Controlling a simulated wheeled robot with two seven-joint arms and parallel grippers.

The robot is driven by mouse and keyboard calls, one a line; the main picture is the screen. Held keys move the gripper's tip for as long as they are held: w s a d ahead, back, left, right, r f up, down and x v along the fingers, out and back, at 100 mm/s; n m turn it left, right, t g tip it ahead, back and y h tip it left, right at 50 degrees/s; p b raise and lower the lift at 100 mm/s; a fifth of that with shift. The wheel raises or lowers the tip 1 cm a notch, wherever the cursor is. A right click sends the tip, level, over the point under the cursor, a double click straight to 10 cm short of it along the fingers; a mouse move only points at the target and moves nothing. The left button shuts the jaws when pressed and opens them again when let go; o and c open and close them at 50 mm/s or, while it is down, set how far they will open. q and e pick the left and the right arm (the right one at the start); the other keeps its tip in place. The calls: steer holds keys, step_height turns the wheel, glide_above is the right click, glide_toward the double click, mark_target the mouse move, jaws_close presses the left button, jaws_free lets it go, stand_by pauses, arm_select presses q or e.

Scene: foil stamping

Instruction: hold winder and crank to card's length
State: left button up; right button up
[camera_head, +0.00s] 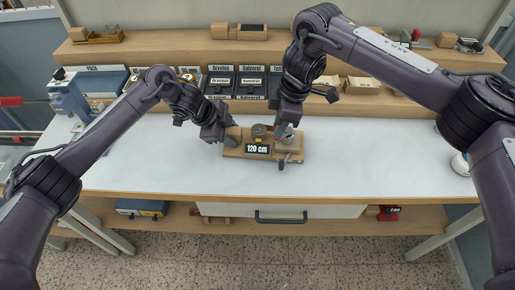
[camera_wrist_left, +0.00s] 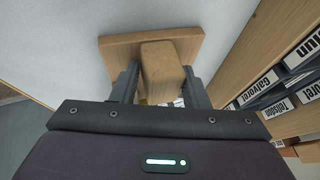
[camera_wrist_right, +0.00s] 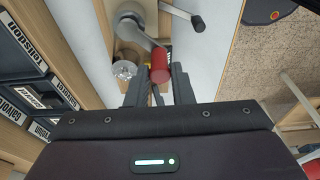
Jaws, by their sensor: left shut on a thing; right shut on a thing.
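The winder (camera_head: 233,152) is a wooden base on the white worktop, with a label reading "120 cm" (camera_head: 258,149) on its front. My left gripper (camera_head: 228,138) is shut on the upright wooden block at the winder's left end; this block (camera_wrist_left: 162,68) stands between the fingers in the left wrist view. My right gripper (camera_head: 282,127) is over the winder's right part. In the right wrist view it is shut on the red crank knob (camera_wrist_right: 160,66), at the end of a grey crank arm (camera_wrist_right: 136,34). The fingertips hide part of the knob. I cannot pick out a card.
A lever with a black grip (camera_wrist_right: 198,23) sticks out from the winder, close to my right gripper. Behind the winder stand black labelled boxes (camera_head: 250,82) and a wooden shelf (camera_head: 170,50). The white worktop (camera_head: 370,160) is clear on the right.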

arm_select(q)
steer(key=shift+s+a+f, duration=0.15)
steer(key=shift+f, duration=0.3)
arm_select(e)
steer(key=shift+a+r, duration=0.1)
steer(key=shift+a, duration=0.05)
steer(key=o, duration=1.1)
steer(key=shift+a+v, duration=0.25)
steer(key=shift+v, duration=1)
steer(key=shift+a+v, duration=0.3)
steer(key=shift+v, duration=1)
steer(key=shift+a+v, duration=0.25)
steer(key=shift+v, duration=1)
steer(key=shift+d+r, duration=0.1)
steer(key=shift+r, duration=0.05)
arm_select(q)
steer(key=o, duration=1.1)
steer(key=shift+c, duration=0.2)
arm_select(e)
steer(key=shift+w, duration=0.2)
arm_select(q)
steer(key=w+v, duration=0.1)
steer(key=v, duration=1.1)
steer(key=shift+s+r, duration=0.15)
steer(key=shift+r, duration=0.45)
arm_select(e)
steer(key=shift+r, duration=0.1)
